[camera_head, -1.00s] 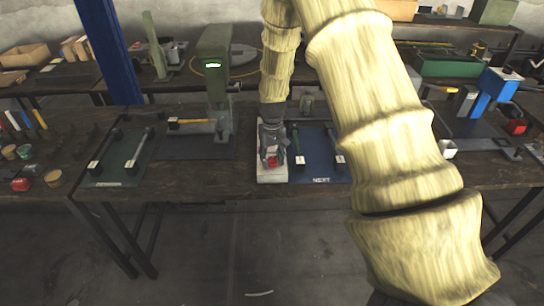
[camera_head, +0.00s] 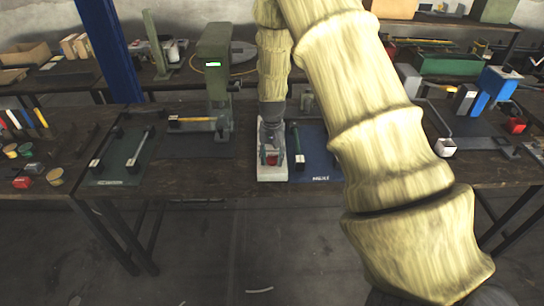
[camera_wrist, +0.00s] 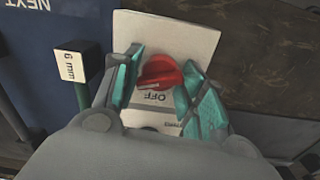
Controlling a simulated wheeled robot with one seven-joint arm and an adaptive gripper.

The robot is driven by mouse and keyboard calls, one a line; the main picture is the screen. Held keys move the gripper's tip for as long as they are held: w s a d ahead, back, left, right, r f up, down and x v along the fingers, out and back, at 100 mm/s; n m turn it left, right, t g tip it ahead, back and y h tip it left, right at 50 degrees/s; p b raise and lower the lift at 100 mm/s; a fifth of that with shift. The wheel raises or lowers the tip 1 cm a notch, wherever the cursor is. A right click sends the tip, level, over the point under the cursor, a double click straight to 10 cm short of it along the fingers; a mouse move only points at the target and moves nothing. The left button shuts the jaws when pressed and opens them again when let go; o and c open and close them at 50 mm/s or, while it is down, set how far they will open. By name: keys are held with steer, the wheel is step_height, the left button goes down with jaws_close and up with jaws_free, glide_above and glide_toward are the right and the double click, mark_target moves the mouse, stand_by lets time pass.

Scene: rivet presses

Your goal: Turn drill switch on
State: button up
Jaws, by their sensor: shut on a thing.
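The drill switch is a red knob (camera_wrist: 160,72) on a pale plate (camera_wrist: 185,32). An OFF label shows on the plate below the knob in the wrist view. My gripper (camera_wrist: 165,78) has its teal-padded fingers on either side of the knob and is shut on it. I cannot tell which marking the knob points to. In the head view, my gripper (camera_head: 271,154) is over the pale plate (camera_head: 272,177) at the bench's front, with a little red showing between the fingers.
A dark mat with another tool (camera_head: 138,146) lies left. My arm hides part of the bench.

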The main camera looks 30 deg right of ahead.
mark_target(272, 156)
steer(key=shift+w+r, duration=0.1)
steer(key=shift+w, duration=0.05)
steer(key=o, duration=0.9)
step_height(272, 156, up, 12)
steer(key=shift+s, duration=0.2)
stand_by(0.5)
